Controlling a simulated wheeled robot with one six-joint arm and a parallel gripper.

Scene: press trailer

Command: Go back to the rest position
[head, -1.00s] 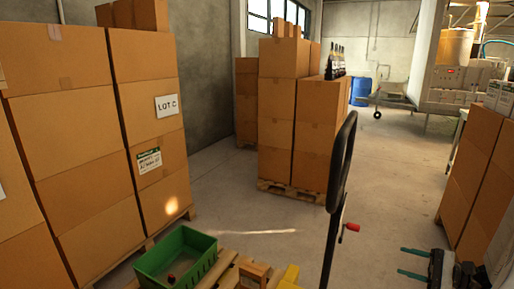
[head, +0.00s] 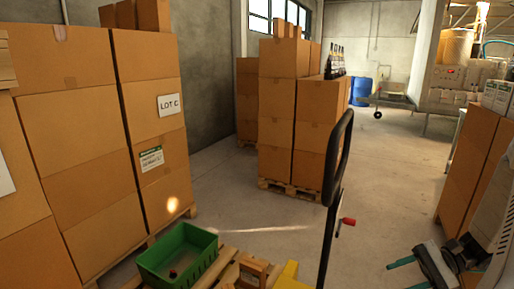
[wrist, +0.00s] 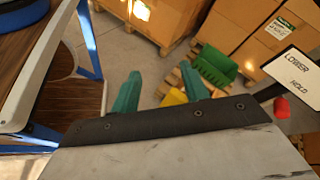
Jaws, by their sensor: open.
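My gripper (head: 393,276) is at the lower right of the head view, its teal fingers spread apart with nothing between them. In the wrist view my gripper (wrist: 160,88) also shows open and empty, with both teal fingers over the floor. The dark upright handle (head: 338,165) with a red lever (head: 348,221) stands left of my gripper, apart from it. The wrist view shows a red knob (wrist: 282,107) beside a white plate (wrist: 297,75) reading LOWER and HOLD.
A green crate (head: 161,252) holding a small dark-red item sits on a wooden pallet at lower left. Stacked cartons (head: 85,130) stand left, more cartons (head: 290,110) at centre back, and others (head: 480,160) at right. Open floor (head: 400,170) lies between. A blue-framed wooden-topped table (wrist: 30,70) is close at left in the wrist view.

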